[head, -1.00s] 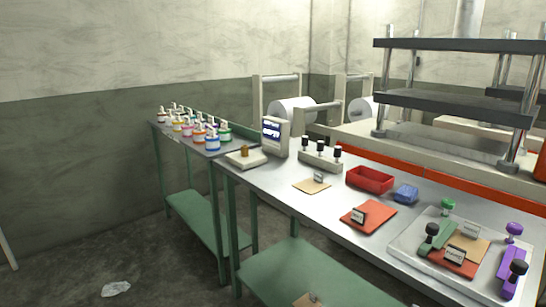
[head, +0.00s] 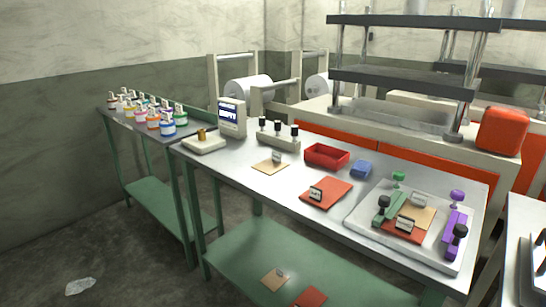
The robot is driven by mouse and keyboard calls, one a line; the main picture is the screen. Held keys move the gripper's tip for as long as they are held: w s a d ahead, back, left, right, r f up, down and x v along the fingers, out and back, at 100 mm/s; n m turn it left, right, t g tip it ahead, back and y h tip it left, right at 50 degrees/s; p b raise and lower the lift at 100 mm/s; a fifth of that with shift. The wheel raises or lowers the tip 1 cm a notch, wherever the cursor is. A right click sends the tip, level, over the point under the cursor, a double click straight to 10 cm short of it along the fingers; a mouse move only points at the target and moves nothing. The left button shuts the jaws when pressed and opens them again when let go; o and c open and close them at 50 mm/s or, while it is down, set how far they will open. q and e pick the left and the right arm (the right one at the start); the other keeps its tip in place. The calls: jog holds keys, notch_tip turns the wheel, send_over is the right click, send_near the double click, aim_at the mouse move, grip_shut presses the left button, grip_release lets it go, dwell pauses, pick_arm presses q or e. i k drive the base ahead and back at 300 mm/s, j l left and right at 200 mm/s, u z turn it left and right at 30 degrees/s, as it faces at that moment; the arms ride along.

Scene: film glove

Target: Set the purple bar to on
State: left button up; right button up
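The purple bar (head: 455,230) lies along the right side of a pale grey board (head: 370,230) at the near right of the metal table. A green bar (head: 388,208) with a green knob (head: 398,177) and a black knob lies on the board's left side. Between the bars are a tan piece and a red piece (head: 403,231) with small labelled clips. Neither of my grippers shows in the head view.
Bottles stand on a side table. Another table edge (head: 525,215) is at the right.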

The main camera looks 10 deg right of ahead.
aim_at(456, 230)
jog(key=z, duration=1.5)
